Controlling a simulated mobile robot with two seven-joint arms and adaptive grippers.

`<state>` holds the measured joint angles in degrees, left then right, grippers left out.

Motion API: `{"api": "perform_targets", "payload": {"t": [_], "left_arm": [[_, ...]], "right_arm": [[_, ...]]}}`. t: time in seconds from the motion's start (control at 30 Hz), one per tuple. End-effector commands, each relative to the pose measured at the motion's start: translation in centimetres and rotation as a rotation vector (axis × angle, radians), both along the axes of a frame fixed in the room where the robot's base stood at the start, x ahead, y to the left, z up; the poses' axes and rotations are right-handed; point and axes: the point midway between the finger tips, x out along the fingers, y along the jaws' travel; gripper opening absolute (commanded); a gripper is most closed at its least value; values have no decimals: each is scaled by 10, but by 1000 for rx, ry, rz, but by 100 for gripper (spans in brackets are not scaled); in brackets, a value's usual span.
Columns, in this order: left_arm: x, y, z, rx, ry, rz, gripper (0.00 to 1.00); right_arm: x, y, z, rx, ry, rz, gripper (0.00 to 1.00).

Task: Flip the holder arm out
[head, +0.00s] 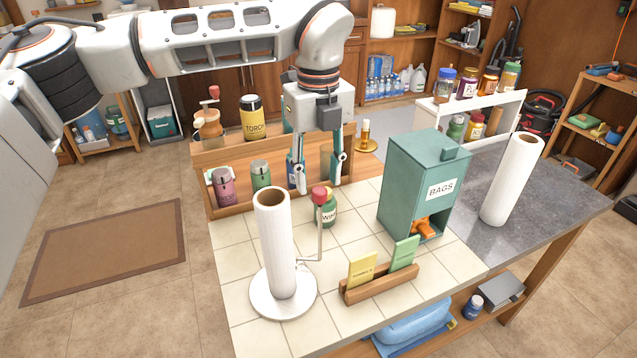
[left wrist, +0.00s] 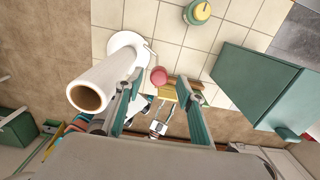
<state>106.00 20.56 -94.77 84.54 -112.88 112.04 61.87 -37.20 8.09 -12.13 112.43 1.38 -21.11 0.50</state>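A paper towel holder stands on the tiled counter, with a round white base (head: 258,302) and a white paper roll (head: 274,240). Its thin holder arm (head: 320,238) rises beside the roll on the right and ends in a red knob (head: 319,196). My left gripper (head: 319,186) points down by the knob, its two fingers apart and empty. In the left wrist view, the red knob (left wrist: 158,76) shows between the open fingers (left wrist: 160,90), with the roll (left wrist: 100,86) to the left. Whether a finger touches the knob cannot be told. My right gripper is not in view.
A green bags box (head: 420,180) stands right of the holder. A wooden rack (head: 270,195) lines the back. Another roll (head: 511,178) stands farther right.

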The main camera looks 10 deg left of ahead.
Motion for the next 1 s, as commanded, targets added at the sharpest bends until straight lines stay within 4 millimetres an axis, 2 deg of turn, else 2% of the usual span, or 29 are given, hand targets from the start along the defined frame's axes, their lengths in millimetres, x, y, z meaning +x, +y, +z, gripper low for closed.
{"api": "perform_targets", "payload": {"t": [0.03, 0.2, 0.4, 0.6, 1.0], "left_arm": [[1, 0, 13, 0, -4, 1, 38], [1, 0, 48, -1, -4, 1, 38], [0, 0, 80, -1, -3, 1, 38], [0, 0, 93, 0, -1, 1, 38], [0, 0, 94, 0, 0, 0, 38]], "right_arm": [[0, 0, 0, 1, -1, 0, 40], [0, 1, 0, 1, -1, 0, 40], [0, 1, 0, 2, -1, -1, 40], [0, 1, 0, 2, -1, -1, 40], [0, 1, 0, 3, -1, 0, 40]]}}
